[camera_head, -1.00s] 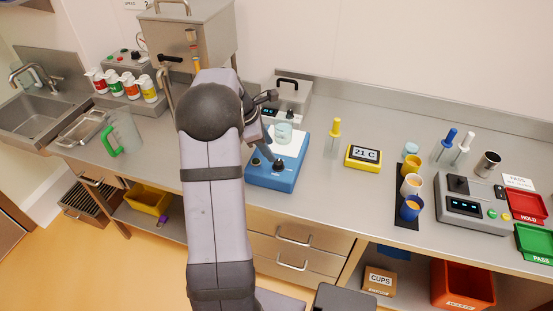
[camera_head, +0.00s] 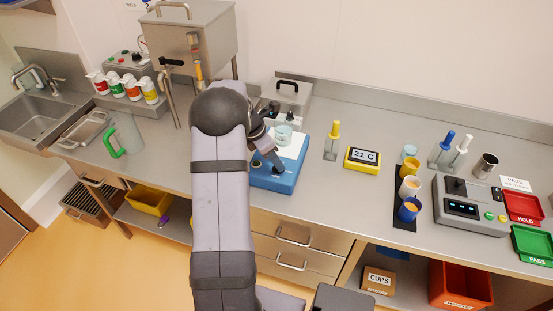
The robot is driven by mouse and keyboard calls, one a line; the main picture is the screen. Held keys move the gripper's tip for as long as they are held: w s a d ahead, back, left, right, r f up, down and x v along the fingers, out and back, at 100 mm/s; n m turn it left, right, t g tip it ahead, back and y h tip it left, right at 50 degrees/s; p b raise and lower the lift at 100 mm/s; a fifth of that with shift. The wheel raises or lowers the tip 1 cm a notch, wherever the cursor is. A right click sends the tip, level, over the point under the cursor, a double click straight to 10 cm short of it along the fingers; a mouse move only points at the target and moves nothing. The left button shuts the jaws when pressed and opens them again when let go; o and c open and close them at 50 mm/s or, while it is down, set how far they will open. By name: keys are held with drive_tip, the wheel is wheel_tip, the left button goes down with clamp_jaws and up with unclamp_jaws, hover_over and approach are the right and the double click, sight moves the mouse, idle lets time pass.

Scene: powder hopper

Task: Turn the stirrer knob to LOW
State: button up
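My gripper looks in contact with or very close to the knob. I cannot make out the fingers well enough to tell open from shut. The knob's pointer and the LOW mark cannot be read.
A yellow-handled tool (camera_head: 333,138) and a yellow thermometer display (camera_head: 363,157) stand right of the stirrer. A grey lidded device (camera_head: 290,98) is behind it. The steel hopper (camera_head: 190,45) is at the back left. Several cups stand on a black strip farther right.

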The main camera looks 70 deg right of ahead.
drive_tip(key=shift+x, duration=1.2)
drive_tip(key=c, duration=1)
drive_tip(key=shift+c, duration=0.2)
drive_tip(key=shift+m, duration=0.3)
drive_tip(key=m, duration=0.2)
drive_tip(key=m+y, duration=0.1)
drive_tip(key=m, duration=0.1)
drive_tip(key=m+g+y, duration=0.1)
drive_tip(key=m, duration=0.1)
drive_tip(key=shift+w+d, duration=0.15)
drive_tip(key=shift+d, duration=0.1)
drive_tip(key=m+y, duration=0.1)
drive_tip(key=m, duration=0.2)
drive_tip(key=m+y, duration=0.1)
drive_tip(key=m, duration=0.2)
drive_tip(key=shift+d+m+y, duration=0.15)
drive_tip(key=shift+m+y, duration=0.15)
drive_tip(key=shift+y, duration=0.1)
